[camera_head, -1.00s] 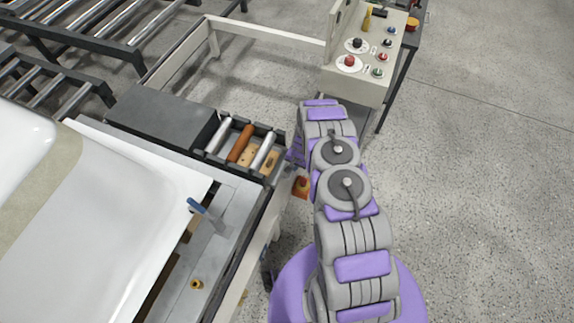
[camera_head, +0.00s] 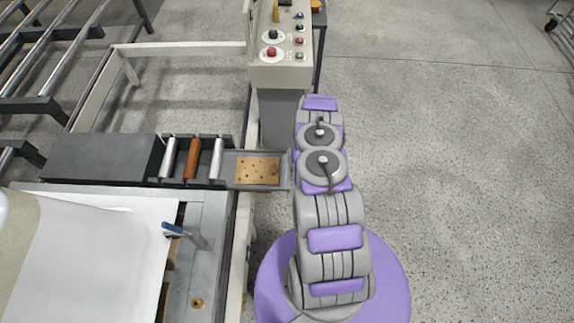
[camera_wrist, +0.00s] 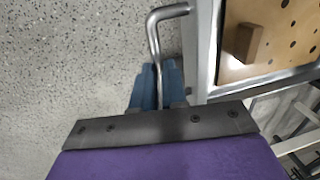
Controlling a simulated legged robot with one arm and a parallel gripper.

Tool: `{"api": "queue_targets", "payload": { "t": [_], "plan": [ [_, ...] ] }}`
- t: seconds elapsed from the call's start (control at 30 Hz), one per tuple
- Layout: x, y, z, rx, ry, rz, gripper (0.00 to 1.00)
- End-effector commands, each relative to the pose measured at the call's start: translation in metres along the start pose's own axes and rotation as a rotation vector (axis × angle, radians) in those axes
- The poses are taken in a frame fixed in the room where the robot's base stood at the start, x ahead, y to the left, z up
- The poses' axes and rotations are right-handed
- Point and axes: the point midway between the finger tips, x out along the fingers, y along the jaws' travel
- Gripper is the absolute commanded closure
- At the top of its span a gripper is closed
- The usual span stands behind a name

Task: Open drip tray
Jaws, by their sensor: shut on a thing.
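The drip tray (camera_head: 228,166) is a shallow grey metal drawer beside the rollers. It sticks out to the right of its housing in the head view, with a perforated tan board (camera_head: 257,171) lying in it. In the wrist view the tray's grey rim (camera_wrist: 203,70) and the tan board (camera_wrist: 262,32) show at upper right. A bent metal handle (camera_wrist: 155,38) stands off the tray. My gripper (camera_wrist: 157,88) has its blue fingers shut on this handle. In the head view my arm hides the gripper at the tray's right end.
Two silver rollers and an orange one (camera_head: 192,158) lie in the dark housing. A control box with coloured buttons (camera_head: 283,60) stands behind the tray. A white tub shell (camera_head: 100,245) is at left.

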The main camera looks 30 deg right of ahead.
Motion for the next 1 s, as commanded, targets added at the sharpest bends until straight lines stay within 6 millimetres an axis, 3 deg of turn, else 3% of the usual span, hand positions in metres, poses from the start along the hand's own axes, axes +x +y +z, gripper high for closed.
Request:
{"api": "queue_targets", "payload": {
  "t": [0.2, 0.7, 0.73, 1.0],
  "plan": [
    [-0.004, 0.024, 0.001, 0.001, -0.002, -0.003, 1.00],
    [-0.005, 0.028, -0.001, 0.000, 0.001, -0.002, 1.00],
    [-0.005, 0.028, -0.001, 0.000, 0.002, -0.002, 0.85],
    [-0.005, 0.028, 0.000, 0.001, -0.001, -0.004, 0.62]
  ]
}}
